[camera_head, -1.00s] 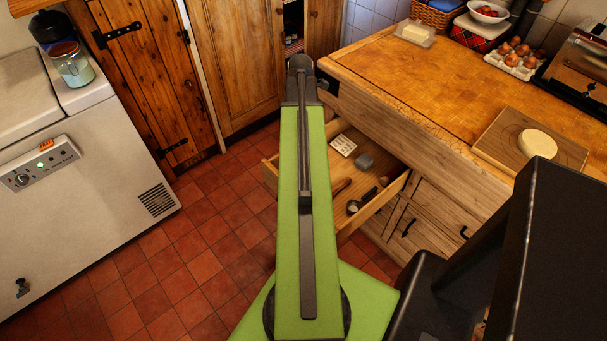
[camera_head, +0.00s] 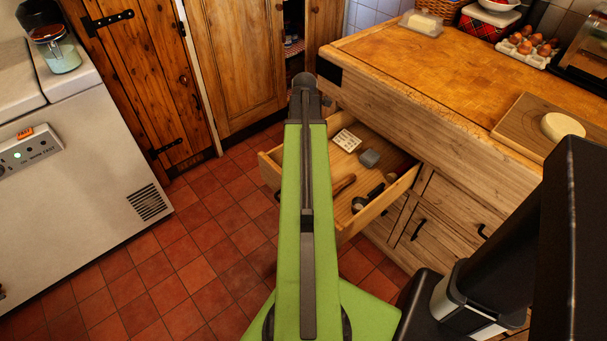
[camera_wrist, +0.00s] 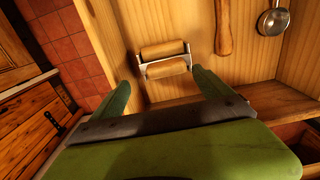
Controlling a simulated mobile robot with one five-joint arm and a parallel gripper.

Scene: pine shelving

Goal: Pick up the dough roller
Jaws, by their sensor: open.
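The dough roller shows in the wrist view (camera_wrist: 164,60). It has two pale wooden rollers in a metal frame and lies on the floor of an open wooden drawer. My gripper (camera_wrist: 161,79) is open, its green fingers pointing toward the roller, one on either side of its near end in the picture. Nothing is held between them. In the head view the drawer (camera_head: 375,214) is open, and I cannot make out the dough roller there; my green arm covers part of the drawer.
A wooden handle (camera_wrist: 223,30) and a metal ladle-like utensil (camera_wrist: 273,20) lie right of the roller. The drawer also holds a white card-like item (camera_head: 347,140) and a grey block (camera_head: 370,157). A wooden counter (camera_head: 440,70) stands above, with a white freezer (camera_head: 80,190) at left.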

